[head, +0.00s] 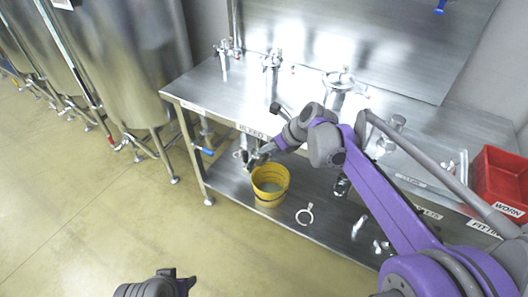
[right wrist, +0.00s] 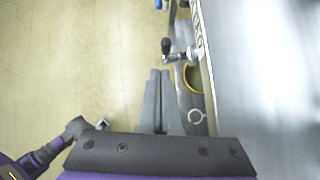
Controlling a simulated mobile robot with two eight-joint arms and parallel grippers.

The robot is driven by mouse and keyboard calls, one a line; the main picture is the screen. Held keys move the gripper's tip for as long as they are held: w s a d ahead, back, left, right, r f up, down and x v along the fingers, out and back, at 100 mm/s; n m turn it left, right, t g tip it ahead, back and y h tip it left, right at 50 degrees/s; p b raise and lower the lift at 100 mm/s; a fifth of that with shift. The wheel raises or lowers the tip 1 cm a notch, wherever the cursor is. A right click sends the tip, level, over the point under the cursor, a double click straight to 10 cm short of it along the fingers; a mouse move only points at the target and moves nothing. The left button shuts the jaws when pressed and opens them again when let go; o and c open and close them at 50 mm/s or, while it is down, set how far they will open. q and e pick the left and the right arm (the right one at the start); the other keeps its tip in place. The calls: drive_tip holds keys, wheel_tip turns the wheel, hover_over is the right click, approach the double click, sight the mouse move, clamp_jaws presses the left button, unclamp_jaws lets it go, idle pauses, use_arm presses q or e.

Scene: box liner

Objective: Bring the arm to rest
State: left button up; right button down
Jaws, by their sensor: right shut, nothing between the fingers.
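My right arm (head: 375,185) reaches in from the lower right of the head view, over the steel bench. Its gripper (head: 258,157) is above and just left of the yellow bucket, in front of the bench's front edge. In the right wrist view the right gripper's two fingers (right wrist: 158,100) lie together, shut and empty. My left gripper (head: 185,284) shows only partly at the bottom edge of the head view, over the floor. Part of the left arm (right wrist: 45,155) also shows at lower left in the right wrist view. Whether the left gripper is open cannot be told.
The steel bench (head: 215,90) carries several fittings. Its lower shelf (head: 235,183) holds the yellow bucket (head: 270,185), a white ring clamp (head: 305,214) and small metal parts. A red bin (head: 500,175) marked WORN stands at right. Steel tanks (head: 125,60) stand at left. The floor (head: 90,210) is clear.

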drive_tip(key=shift+d+r, duration=0.1)
drive_tip(key=shift+r, duration=0.15)
drive_tip(key=s+d+f+n+h, duration=0.2)
drive_tip(key=s+d+f+n, duration=0.15)
drive_tip(key=s+n, duration=0.65)
drive_tip(key=s+d+f+n+h, duration=0.2)
drive_tip(key=s+d+f+n, duration=0.15)
drive_tip(key=s+n, duration=0.7)
drive_tip(key=s+d+f+n+h, duration=0.3)
drive_tip(key=s+n, duration=0.4)
drive_tip(key=s, duration=0.6)
use_arm(q)
wheel_tip(320, 180, up, 14)
drive_tip(key=w+p, duration=0.2)
drive_tip(key=p, duration=1)
drive_tip(key=shift+t+p, duration=0.3)
drive_tip(key=shift+p, duration=0.05)
use_arm(e)
wheel_tip(320, 180, up, 15)
drive_tip(key=w+d+y, duration=0.1)
drive_tip(key=w, duration=0.1)
drive_tip(key=shift+w+t, duration=0.25)
drive_tip(key=shift+t, duration=0.05)
use_arm(q)
drive_tip(key=shift+r, duration=0.1)
use_arm(e)
drive_tip(key=shift+s, duration=0.15)
